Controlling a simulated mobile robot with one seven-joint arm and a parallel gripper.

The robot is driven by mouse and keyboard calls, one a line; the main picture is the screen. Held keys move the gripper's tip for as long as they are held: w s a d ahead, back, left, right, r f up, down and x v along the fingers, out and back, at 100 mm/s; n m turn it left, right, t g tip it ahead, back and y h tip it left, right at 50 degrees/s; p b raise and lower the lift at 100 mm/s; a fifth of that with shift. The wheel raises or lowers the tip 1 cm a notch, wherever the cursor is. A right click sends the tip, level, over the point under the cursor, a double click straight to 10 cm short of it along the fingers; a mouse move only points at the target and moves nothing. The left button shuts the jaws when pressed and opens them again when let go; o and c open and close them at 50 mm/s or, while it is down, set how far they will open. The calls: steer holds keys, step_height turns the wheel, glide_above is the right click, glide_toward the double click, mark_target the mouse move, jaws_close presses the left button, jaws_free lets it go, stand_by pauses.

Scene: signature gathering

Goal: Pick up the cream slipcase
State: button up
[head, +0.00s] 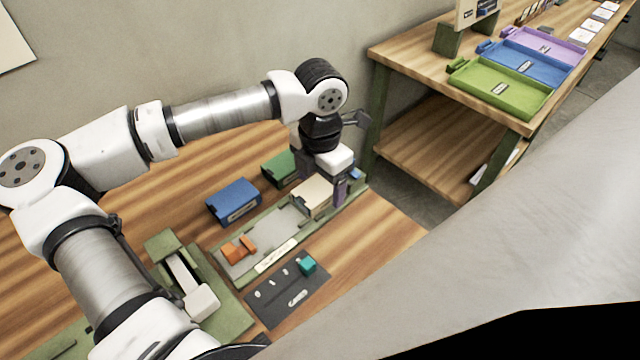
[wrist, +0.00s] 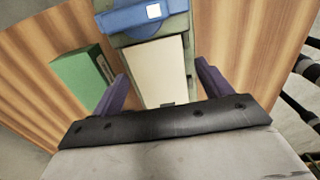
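The cream slipcase (head: 312,194) is a pale box at the far right part of a green-edged grey tray (head: 230,252) on the wooden table. In the wrist view the cream slipcase (wrist: 158,70) lies between the two purple fingers of my gripper (wrist: 164,76). My gripper is open, with a narrow gap showing on each side of the slipcase. In the head view my gripper (head: 338,188) points down at the slipcase, and its wrist hides part of that area.
A blue box (head: 233,201) and a green box (head: 281,168) stand behind the tray. Orange pieces (head: 238,249) lie at its left. A side table holds green, blue and purple trays (head: 500,88).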

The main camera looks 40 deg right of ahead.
steer(key=c, duration=0.9)
steer(key=shift+r, duration=0.15)
steer(key=shift+c, duration=0.2)
